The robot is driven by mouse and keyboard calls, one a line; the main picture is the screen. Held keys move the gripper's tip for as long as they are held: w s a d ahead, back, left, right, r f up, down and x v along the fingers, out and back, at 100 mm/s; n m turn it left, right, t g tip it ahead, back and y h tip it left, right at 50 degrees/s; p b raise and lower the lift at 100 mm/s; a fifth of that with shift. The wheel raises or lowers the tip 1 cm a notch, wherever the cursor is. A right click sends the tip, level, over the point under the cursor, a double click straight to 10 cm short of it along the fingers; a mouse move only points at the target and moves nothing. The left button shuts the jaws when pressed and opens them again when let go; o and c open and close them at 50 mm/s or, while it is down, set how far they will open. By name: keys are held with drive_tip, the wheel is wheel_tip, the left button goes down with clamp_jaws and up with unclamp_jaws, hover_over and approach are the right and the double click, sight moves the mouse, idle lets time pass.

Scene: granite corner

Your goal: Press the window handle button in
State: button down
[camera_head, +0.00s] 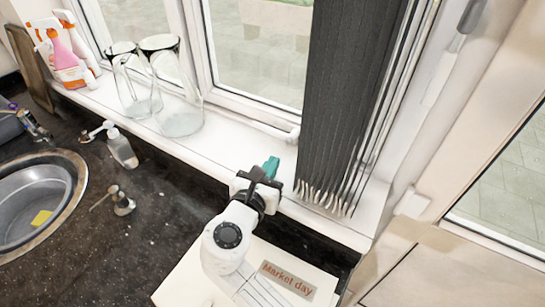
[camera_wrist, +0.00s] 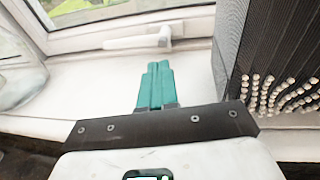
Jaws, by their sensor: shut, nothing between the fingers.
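A white window handle (camera_wrist: 135,42) lies along the bottom of the window frame in the wrist view, with its mount at its right end. Its end also shows small in the head view (camera_head: 293,134), left of the dark curtain. I cannot make out the button on it. My gripper (camera_wrist: 158,66) has teal fingers pressed together with nothing between them. They point toward the handle's mount and appear below it in the wrist view, apart from it. In the head view my gripper (camera_head: 271,165) is over the sill, left of the curtain's lower end.
A dark pleated curtain (camera_head: 345,90) hangs close on the right. Two glass vases (camera_head: 180,115) and spray bottles (camera_head: 65,60) stand on the white sill. A soap dispenser (camera_head: 121,148) and sink (camera_head: 40,190) are left. Another handle (camera_head: 470,15) is upper right.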

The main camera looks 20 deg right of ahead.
drive_tip(key=v, duration=0.6)
drive_tip(key=shift+r+b, duration=0.15)
drive_tip(key=shift+b, duration=0.25)
drive_tip(key=shift+s+d, duration=0.1)
